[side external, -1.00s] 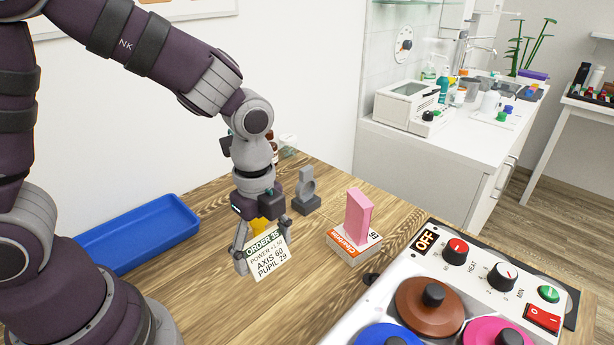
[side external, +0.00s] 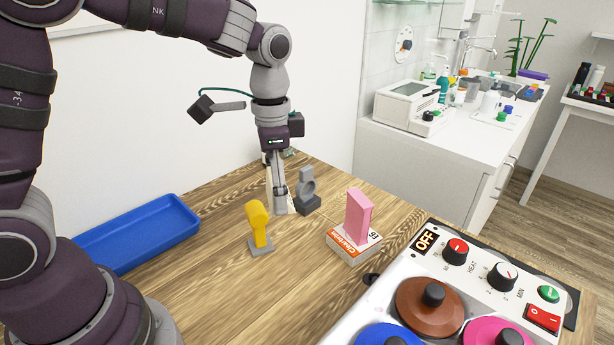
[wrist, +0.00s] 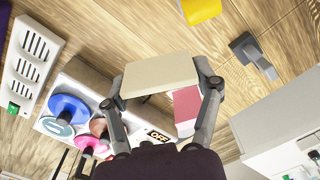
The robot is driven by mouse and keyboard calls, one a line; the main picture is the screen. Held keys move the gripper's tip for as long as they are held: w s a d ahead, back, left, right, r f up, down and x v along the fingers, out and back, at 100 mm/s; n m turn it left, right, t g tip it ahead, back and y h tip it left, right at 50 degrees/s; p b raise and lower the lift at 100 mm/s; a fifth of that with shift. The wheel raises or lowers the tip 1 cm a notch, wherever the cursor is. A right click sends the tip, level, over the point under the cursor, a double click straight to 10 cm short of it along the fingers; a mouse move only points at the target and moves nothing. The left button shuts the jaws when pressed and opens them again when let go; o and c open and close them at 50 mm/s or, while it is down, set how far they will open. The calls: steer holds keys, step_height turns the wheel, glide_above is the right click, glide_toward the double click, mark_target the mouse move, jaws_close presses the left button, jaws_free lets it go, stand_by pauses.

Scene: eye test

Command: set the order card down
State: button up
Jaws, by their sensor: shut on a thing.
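The order card (wrist: 160,75) is a pale cream plate in the wrist view, held between the two fingers of my gripper (wrist: 162,88). No print shows on the side facing that camera. There the card is mostly hidden by the fingers, with only pale slivers showing. I cannot tell whether its lower edge touches the wooden table (side external: 215,285).
A yellow piece on a grey foot (side external: 258,226) stands front-left of my gripper. A pink block (side external: 358,215) stands on a white and orange box (side external: 353,246) to the right. A blue tray (side external: 140,232) lies left; a control panel (side external: 490,285) is front right.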

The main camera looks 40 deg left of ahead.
mark_target(270, 301)
steer(key=s+d+f+m, duration=0.3)
steer(key=s+f+m, duration=0.1)
steer(key=m, duration=0.8)
steer(key=shift+s+f, duration=0.35)
steer(key=shift+s, duration=0.45)
steer(key=shift+d, duration=0.1)
step_height(270, 301, down, 10)
steer(key=shift+r, duration=0.2)
steer(key=shift+f, duration=0.15)
steer(key=o, duration=0.8)
steer(key=shift+o, duration=0.2)
